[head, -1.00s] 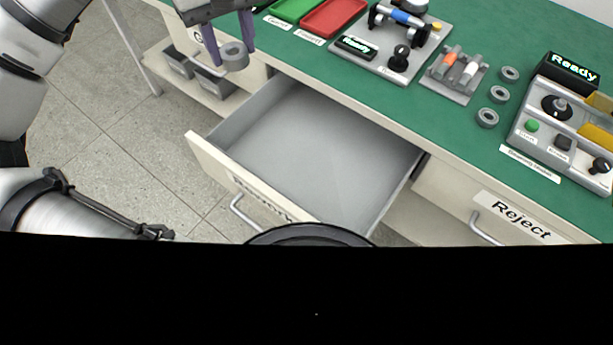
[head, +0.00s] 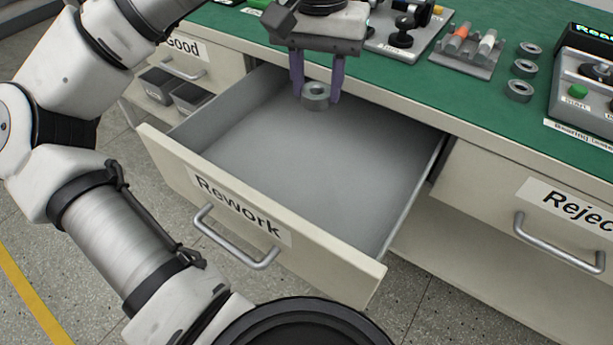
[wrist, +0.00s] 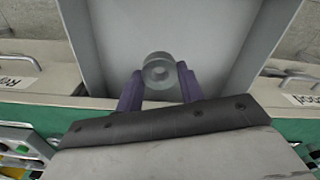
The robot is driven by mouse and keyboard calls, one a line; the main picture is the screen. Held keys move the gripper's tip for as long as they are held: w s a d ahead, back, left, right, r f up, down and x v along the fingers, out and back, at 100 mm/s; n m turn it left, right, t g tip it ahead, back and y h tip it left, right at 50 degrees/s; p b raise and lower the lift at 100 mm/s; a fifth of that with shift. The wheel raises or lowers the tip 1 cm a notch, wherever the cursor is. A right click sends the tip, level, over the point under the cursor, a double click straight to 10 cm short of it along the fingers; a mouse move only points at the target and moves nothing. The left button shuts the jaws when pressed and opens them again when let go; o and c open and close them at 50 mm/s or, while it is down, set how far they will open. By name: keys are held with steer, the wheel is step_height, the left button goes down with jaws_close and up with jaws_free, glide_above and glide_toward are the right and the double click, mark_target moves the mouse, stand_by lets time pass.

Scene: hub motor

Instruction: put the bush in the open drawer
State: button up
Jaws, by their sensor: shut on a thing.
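The bush (head: 316,96) is a short grey metal ring with a central hole. My gripper (head: 316,90) is shut on it, with a purple finger on each side. In the head view it hangs over the back part of the open drawer (head: 300,170), which is labelled Rework and has an empty grey floor. In the wrist view the bush (wrist: 160,70) shows between the fingertips with the drawer floor (wrist: 165,25) beyond it. The bush is above the floor, not touching it as far as I can see.
Three similar grey rings (head: 524,68) stand on the green bench top (head: 470,105) at the right. Shut drawers labelled Good (head: 190,65) and Reject (head: 540,200) flank the open one. A control box (head: 585,90) stands at the far right.

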mark_target(314, 181)
step_height(314, 181, down, 18)
steer(key=b, duration=0.4)
steer(key=shift+f, duration=0.2)
steer(key=shift+f, duration=0.1)
steer(key=shift+f, duration=0.15)
steer(key=o, duration=1.1)
steer(key=shift+r, duration=0.25)
step_height(314, 181, up, 12)
steer(key=p, duration=0.3)
